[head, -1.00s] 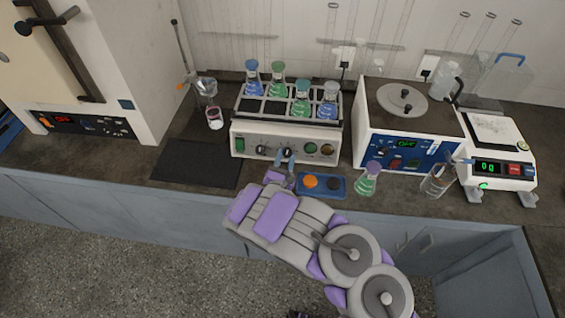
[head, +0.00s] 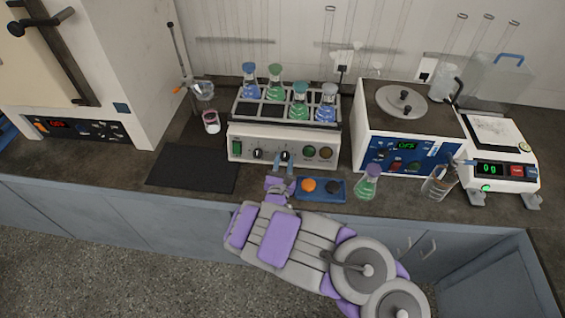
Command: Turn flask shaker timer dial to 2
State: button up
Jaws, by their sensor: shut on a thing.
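The flask shaker (head: 240,150) is a white box at the middle of the counter. Several stoppered flasks with blue and green liquid stand in its top rack. Its front panel has a green switch at the left, two dark dials and two round fittings at the right. My gripper (head: 285,160) reaches up to the panel from in front. Its blue fingers are shut around the right dark dial (head: 286,155). The fingers partly cover this dial, and its scale is too small to read. The left dark dial (head: 258,154) is uncovered. I cannot tell from labels which dial is the timer.
A blue tray (head: 334,196) with an orange and a dark round item lies right of my gripper, beside a green flask (head: 368,182). A white device with a blue panel (head: 375,140) stands right of the shaker. A dark mat (head: 192,168) lies left.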

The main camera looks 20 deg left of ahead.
jog(key=o, duration=1)
jog(key=shift+d+r, duration=0.2)
jog(key=shift+r, duration=0.05)
jog(key=shift+o, duration=0.2)
jog(key=shift+f, duration=0.1)
jog(key=shift+a, duration=0.15)
jog(key=shift+s+f, duration=0.15)
jog(key=shift+s, duration=0.4)
jog(key=p+v, duration=0.6)
jog(key=v, duration=1)
jog(key=shift+d, duration=0.25)
jog(key=shift+f, duration=0.15)
